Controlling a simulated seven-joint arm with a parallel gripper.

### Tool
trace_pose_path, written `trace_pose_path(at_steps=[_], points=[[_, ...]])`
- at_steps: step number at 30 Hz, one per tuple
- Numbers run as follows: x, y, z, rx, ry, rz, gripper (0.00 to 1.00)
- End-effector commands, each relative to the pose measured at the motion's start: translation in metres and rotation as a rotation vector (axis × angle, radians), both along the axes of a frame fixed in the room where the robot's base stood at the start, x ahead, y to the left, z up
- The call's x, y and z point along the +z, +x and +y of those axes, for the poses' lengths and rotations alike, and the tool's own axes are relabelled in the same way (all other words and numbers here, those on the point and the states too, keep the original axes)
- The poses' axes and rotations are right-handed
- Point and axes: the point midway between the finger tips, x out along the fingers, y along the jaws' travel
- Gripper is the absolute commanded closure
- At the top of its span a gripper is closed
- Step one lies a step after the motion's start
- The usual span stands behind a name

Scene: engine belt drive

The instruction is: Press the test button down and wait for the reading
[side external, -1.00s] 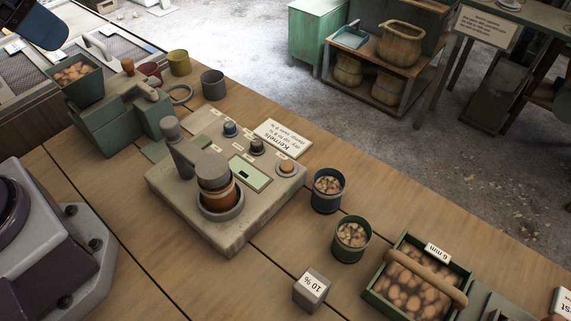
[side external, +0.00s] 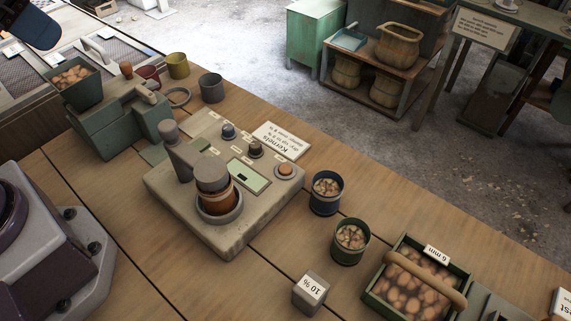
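The tester (side external: 215,232) is a grey block with a sloped top, standing on the wooden bench. A brown cup (side external: 216,196) with a grey cylinder above it sits in its round well. A greenish display (side external: 250,176) lies beside the cup; I cannot read any figure on it. An orange-brown button (side external: 285,170) in a grey ring is at the panel's right. A blue knob (side external: 229,131) and a dark knob (side external: 255,149) are further left. The small labels are too blurred to tell which is the test button.
A card (side external: 281,140) lies behind the panel. A blue cup (side external: 326,201) and a green cup (side external: 350,248) of kernels stand right of it. A 10 % block (side external: 310,292) and a handled crate (side external: 372,299) are in front. A green mill (side external: 104,134) stands left.

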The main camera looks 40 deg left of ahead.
Motion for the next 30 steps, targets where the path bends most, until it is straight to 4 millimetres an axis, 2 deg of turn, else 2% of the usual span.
trace_pose_path(at_steps=[1, 3, 30], points=[[0.0, 0.0, 0.0, 0.0, 0.0, 0.0, 0.88], [0.0, 0.0, 0.0, 0.0, 0.0, 0.0, 1.0], [0.0, 0.0, 0.0, 0.0, 0.0, 0.0, 1.0]])
